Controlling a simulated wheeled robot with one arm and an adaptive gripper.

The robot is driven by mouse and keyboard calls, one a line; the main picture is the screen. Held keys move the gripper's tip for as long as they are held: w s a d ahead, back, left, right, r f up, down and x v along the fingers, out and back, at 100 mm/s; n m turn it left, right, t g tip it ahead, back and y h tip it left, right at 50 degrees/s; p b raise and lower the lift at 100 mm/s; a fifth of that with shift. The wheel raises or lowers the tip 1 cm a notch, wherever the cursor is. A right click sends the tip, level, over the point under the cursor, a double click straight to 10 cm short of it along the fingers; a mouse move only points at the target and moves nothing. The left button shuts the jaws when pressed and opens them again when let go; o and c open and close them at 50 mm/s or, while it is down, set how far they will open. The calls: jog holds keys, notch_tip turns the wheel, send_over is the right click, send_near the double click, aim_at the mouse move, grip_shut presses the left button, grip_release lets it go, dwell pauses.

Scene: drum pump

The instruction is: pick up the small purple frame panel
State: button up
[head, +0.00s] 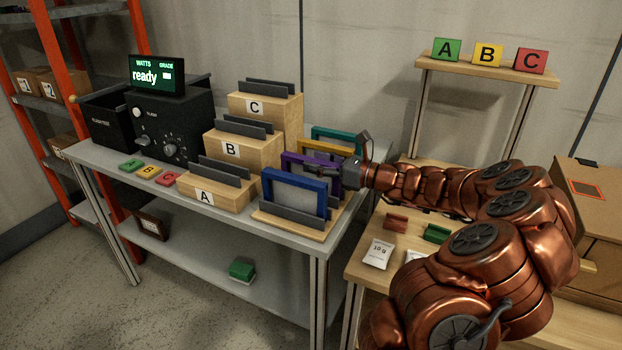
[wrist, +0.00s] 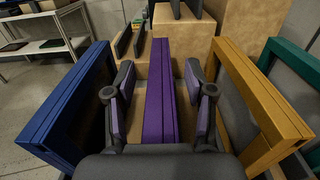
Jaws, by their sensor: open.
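The small purple frame panel (head: 298,160) stands upright in a rack between a blue frame and a yellow frame. In the wrist view the purple panel (wrist: 161,92) is seen edge-on, running up the middle of the picture. My gripper (head: 345,172) reaches in from the right at the purple panel. In the wrist view my gripper (wrist: 160,95) is open, with one finger on each side of the panel's top bar. A gap shows between the bar and each finger. The lower part of the panel is hidden by the blue frame in the head view.
The blue frame (head: 294,188) stands in front. The yellow frame (head: 322,147) and teal frame (head: 338,133) stand behind, close to my gripper. Wooden stepped blocks marked A (head: 205,197), B (head: 230,149) and C (head: 254,107) stand to the left. A black meter (head: 168,125) shows "ready".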

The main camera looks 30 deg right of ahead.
grip_shut()
dwell(0.5)
dwell(0.3)
